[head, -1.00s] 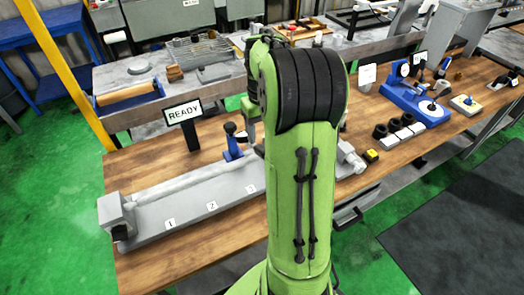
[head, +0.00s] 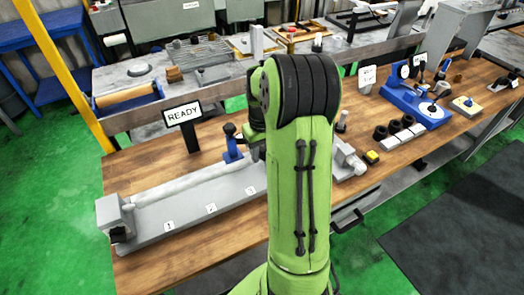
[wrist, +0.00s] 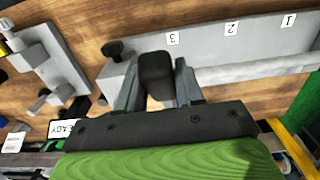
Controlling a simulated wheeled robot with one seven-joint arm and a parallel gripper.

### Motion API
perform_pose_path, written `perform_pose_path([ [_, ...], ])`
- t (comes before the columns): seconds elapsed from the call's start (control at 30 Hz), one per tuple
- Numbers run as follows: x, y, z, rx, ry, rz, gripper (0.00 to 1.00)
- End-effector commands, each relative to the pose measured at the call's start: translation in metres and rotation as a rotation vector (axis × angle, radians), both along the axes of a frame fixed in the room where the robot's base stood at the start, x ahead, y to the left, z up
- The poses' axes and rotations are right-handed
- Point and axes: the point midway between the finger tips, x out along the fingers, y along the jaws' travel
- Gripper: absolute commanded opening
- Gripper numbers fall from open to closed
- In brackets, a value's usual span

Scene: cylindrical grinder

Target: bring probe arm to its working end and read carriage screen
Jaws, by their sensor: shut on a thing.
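My gripper (wrist: 156,66) is closed around a dark block-shaped grip (wrist: 157,82) in the wrist view, with one finger on each side. The grip looks like part of the probe arm, but my gripper hides most of its joint. In the head view a blue carriage (head: 233,149) with a black knob stands at the rear of the grey bed, just left of my gripper; my own arm hides much of this spot. A screen (head: 183,113) on a black post reads READY.
The grey bed (head: 195,215) carries a long pale cylinder and labels 1, 2 and 3. A blue gauge stand (head: 420,103) and small blocks lie further right.

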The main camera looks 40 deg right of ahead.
Motion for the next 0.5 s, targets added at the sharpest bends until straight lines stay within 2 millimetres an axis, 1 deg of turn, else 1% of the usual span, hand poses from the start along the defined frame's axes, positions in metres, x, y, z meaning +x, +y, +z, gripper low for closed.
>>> perform_pose_path([
  [0.03,0.000,0.000,0.000,0.000,-0.001,0.000,0.02],
  [0.07,0.000,0.000,0.000,0.000,-0.001,0.000,0.00],
  [0.3,0.000,0.000,-0.001,-0.002,-0.005,0.000,0.00],
  [0.5,-0.005,0.001,-0.013,-0.016,-0.047,0.000,0.00],
])
